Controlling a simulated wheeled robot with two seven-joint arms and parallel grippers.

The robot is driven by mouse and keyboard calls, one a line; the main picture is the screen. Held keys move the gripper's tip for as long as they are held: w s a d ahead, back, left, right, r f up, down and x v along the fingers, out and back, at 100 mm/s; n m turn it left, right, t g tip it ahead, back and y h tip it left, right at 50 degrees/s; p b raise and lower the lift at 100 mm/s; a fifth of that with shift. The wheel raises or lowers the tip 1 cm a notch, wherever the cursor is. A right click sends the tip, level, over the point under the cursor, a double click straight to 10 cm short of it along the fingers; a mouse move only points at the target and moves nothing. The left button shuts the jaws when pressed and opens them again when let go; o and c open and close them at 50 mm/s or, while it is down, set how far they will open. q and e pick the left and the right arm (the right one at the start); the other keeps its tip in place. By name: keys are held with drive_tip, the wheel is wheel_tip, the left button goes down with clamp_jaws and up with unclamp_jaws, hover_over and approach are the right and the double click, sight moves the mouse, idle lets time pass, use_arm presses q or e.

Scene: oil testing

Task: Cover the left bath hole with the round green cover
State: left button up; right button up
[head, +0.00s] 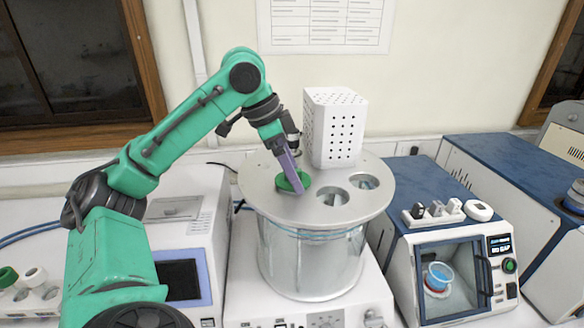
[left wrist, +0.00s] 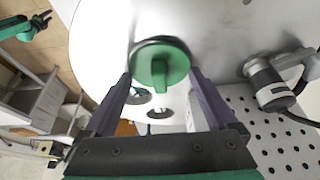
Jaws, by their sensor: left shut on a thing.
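The round green cover (head: 300,180) is at the left hole position on the metal lid of the bath (head: 262,183). My left gripper (head: 290,178) reaches down from above, shut on the cover. In the left wrist view the cover's bar-shaped handle (left wrist: 160,72) lies between the fingers of my left gripper (left wrist: 160,82). The left hole is hidden under the cover, and I cannot tell whether the cover is fully seated. The middle hole (head: 333,196) and right hole (head: 364,181) are uncovered. My right gripper (left wrist: 44,19) shows small in the left wrist view, away from the bath.
A white perforated box (head: 334,127) stands at the back of the lid, close to my gripper. A blue-topped device (head: 450,265) with a small window stands to the right. A white device (head: 184,275) with a dark screen stands left. Green-capped vials (head: 8,277) stand far left.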

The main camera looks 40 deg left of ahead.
use_arm(q)
drive_tip(key=shift+s+d+r, duration=0.2)
drive_tip(key=shift+s+d, duration=0.05)
drive_tip(key=shift+s, duration=0.05)
drive_tip(key=shift+w+a, duration=0.15)
drive_tip(key=shift+a, duration=0.05)
use_arm(e)
drive_tip(key=shift+s+a, duration=0.2)
use_arm(q)
drive_tip(key=shift+d, duration=0.1)
use_arm(e)
drive_tip(key=shift+d+r, duration=0.15)
drive_tip(key=shift+d, duration=0.05)
use_arm(q)
drive_tip(key=shift+f, duration=0.35)
use_arm(e)
drive_tip(key=shift+f, duration=0.35)
use_arm(q)
drive_tip(key=o, duration=1)
use_arm(e)
drive_tip(key=shift+a, duration=0.1)
